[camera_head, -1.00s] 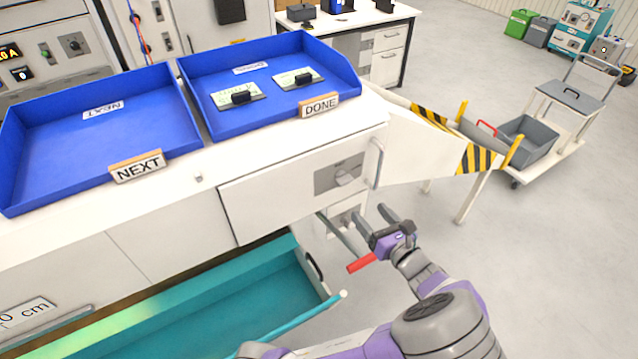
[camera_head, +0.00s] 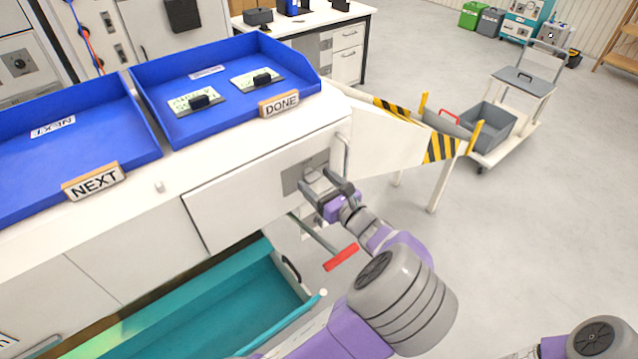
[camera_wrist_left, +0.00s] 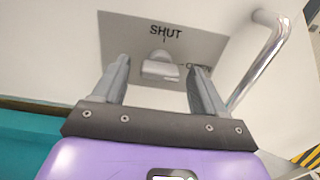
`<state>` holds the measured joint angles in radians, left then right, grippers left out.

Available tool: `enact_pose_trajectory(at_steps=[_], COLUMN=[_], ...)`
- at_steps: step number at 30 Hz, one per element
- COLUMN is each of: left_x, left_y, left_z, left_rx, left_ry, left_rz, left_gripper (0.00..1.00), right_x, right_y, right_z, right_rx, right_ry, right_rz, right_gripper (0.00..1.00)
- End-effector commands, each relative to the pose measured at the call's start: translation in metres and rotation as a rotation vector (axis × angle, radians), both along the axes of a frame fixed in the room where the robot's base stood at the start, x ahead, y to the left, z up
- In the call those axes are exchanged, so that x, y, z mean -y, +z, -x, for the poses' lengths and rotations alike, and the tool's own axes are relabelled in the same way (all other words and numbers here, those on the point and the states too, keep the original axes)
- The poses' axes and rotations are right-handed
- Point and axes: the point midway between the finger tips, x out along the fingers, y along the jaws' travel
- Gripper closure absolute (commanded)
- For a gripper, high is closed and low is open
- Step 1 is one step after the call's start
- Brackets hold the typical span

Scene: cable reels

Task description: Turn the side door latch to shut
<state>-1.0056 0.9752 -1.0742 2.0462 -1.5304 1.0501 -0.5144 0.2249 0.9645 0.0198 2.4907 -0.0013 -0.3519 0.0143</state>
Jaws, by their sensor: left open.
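The side door (camera_head: 240,198) is a white panel on the bench front, and it looks closed. Its grey latch plate (camera_head: 291,178) is mostly behind my left gripper in the head view. In the left wrist view, the plate (camera_wrist_left: 215,48) carries the word SHUT above the grey latch knob (camera_wrist_left: 160,68). My left gripper (camera_head: 318,180) is open at the plate. In the wrist view its fingers (camera_wrist_left: 158,75) stand on either side of the knob, with gaps visible; I cannot tell whether they touch it. My right gripper is not in view.
A metal handle (camera_wrist_left: 262,60) stands just right of the plate. A rod with a red grip (camera_head: 341,257) sticks out below. A teal drawer (camera_head: 230,300) is open underneath. Blue trays (camera_head: 300,78) sit on the bench top. A striped white panel (camera_head: 385,140) juts out right.

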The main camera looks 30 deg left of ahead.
Motion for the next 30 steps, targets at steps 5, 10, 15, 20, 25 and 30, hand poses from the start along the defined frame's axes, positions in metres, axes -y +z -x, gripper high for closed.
enact_pose_trajectory(at_steps=[5, 10, 15, 20, 25, 30], left_x=[0.0003, 0.0004, 0.0005, 0.0003, 0.0001, 0.0001], left_y=[-0.0001, -0.0002, -0.0003, -0.0004, -0.0006, -0.0009], left_z=[0.0001, 0.0002, 0.0002, 0.0002, 0.0004, 0.0005], left_rx=[0.000, 0.000, 0.002, 0.029, 0.102, 0.225], left_ry=[0.000, 0.000, 0.000, 0.000, 0.001, 0.001], left_rz=[0.000, 0.001, 0.002, 0.013, 0.046, 0.095], left_gripper=[0.51, 0.77, 0.84, 0.84, 0.84, 0.84], right_x=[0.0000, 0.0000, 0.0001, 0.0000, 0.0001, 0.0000], right_y=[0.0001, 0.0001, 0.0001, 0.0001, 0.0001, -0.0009], right_z=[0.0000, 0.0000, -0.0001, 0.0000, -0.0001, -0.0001], right_rx=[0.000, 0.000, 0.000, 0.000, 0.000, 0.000], right_ry=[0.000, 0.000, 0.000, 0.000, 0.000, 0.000], right_rz=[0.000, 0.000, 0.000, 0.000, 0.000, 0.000], right_gripper=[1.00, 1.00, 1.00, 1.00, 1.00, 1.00])
